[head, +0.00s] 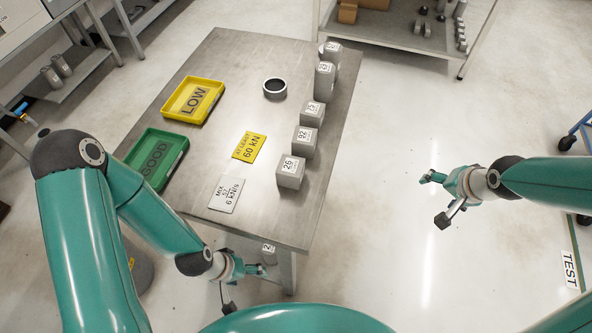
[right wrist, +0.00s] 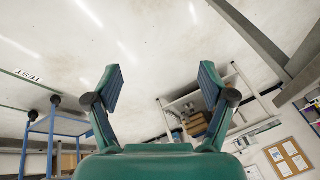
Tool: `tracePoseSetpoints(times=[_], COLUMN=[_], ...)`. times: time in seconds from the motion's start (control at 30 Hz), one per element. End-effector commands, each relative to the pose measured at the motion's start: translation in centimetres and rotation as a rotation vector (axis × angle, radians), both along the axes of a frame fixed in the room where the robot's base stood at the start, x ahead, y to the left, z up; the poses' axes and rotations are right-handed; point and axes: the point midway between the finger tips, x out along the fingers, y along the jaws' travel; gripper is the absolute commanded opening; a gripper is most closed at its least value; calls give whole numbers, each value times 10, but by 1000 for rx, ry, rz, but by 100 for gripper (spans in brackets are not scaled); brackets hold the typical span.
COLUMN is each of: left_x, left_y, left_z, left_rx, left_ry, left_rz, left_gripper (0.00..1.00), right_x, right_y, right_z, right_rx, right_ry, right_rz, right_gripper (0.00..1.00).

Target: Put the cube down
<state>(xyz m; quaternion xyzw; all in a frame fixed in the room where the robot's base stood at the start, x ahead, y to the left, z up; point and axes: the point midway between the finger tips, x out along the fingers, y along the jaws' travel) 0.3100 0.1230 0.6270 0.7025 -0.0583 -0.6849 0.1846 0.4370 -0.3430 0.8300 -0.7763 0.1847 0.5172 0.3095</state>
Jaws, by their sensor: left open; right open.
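A grey cube with a white number label (head: 268,256) shows low in the head view, at the near table edge beside my left gripper (head: 247,287). I cannot tell what it rests on, and part of it is hidden. My left gripper is open. Several grey labelled blocks stand in a row along the table's right side, among them one marked 26 (head: 290,178) and one marked 92 (head: 303,149). My right gripper (head: 435,200) is open and empty over the floor, right of the table; its spread fingers also show in the right wrist view (right wrist: 160,88).
The metal table (head: 225,135) holds a yellow LOW tray (head: 167,106), a green GOOD tray (head: 130,157), a yellow 60 kN card (head: 249,147), a white 6 kN/s card (head: 226,194) and a dark round dish (head: 275,87). A shelf (head: 400,42) stands behind.

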Motion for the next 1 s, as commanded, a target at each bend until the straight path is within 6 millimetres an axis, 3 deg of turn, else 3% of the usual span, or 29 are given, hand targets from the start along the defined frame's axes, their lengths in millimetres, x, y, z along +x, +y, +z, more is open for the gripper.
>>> tracePoseSetpoints(times=[0.17, 0.33, 0.5, 0.67, 0.87, 1.0], left_x=[0, 0, 0, 0, 0, 0], left_y=[0, 0, 0, 0, 0, 0], left_z=[-4, -9, -13, -17, -25, -25], left_rx=[0, 0, 0, 0, 0, 0], left_ry=[0, 0, 0, 0, 0, 0], left_rz=[0, 0, 0, 0, 0, 0], left_gripper=[81, 81, 81, 81, 81, 81], right_x=[-53, -73, -58, -36, -25, -20], right_y=[49, 122, 176, 193, 202, 222], right_z=[-8, 26, 85, 125, 129, 122], right_rx=[327, 725, 1123, 1363, 1414, 1411], right_ry=[298, 537, 675, 694, 668, 672], right_rz=[-332, -555, -671, -722, -731, -731], right_gripper=[82, 82, 82, 82, 82, 82])
